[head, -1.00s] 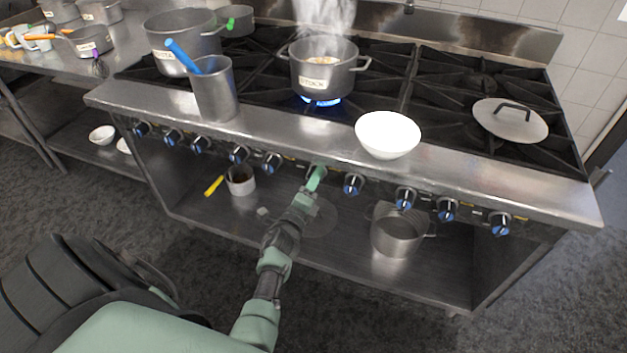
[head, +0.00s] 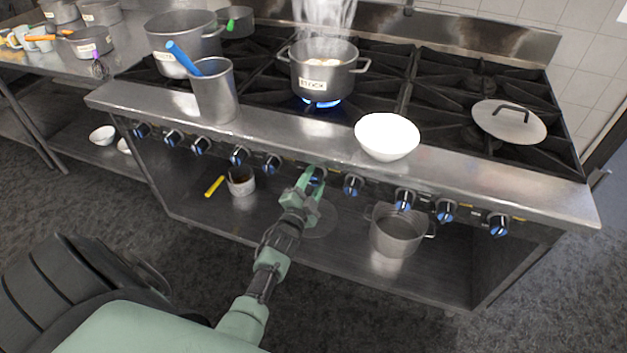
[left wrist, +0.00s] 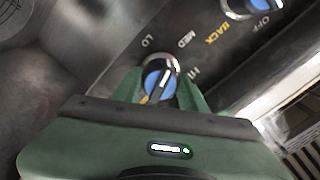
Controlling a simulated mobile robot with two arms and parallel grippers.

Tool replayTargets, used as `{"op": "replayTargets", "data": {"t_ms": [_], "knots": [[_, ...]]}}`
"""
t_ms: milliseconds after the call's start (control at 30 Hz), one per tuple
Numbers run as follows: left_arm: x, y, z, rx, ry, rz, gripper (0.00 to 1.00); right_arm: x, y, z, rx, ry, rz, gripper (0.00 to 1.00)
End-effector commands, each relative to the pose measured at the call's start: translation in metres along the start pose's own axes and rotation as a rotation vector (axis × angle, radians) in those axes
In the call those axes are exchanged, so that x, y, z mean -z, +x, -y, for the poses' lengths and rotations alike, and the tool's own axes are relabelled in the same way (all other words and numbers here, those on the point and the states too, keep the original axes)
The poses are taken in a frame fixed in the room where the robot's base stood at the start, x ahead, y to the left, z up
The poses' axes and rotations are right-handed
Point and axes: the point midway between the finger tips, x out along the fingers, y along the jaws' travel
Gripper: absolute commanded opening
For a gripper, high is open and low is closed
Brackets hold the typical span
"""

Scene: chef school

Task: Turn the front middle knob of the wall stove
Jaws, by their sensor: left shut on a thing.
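The stove (head: 285,138) has a row of blue-faced knobs along its front panel. The knob in my left gripper (head: 317,178) is near the middle of that row, below the steaming stock pot. My left gripper (head: 307,172) reaches up to it from below, its green fingers on either side of it. In the left wrist view the knob (left wrist: 159,81) sits between the fingers, under LO, MED and HI marks. Its white line runs slanted from upper right to lower left. A blue flame (head: 322,103) burns under the stock pot (head: 323,67). My right gripper is not in view.
A neighbouring knob (head: 353,185) is close on the right, and another (head: 272,163) on the left. A white bowl (head: 387,136) and a metal container (head: 214,92) with a blue handle stand on the front ledge. A pot (head: 397,232) sits on the lower shelf.

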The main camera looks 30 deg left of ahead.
Motion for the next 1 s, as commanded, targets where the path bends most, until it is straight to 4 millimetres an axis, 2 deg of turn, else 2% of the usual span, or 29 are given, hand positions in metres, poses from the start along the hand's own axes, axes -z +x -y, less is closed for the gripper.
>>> {"op": "replayTargets", "data": {"t_ms": [33, 600, 1000], "knots": [[0.0027, 0.0026, 0.0052, 0.007, -0.043, -0.006, 0.01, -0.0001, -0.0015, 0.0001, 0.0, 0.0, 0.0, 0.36], [0.0026, 0.0027, 0.0065, 0.007, -0.57, -0.009, 0.01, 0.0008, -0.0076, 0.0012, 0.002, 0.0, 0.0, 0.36], [0.0023, 0.0029, 0.0068, 0.007, -0.808, -0.011, 0.01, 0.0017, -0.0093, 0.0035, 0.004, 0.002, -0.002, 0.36]]}}
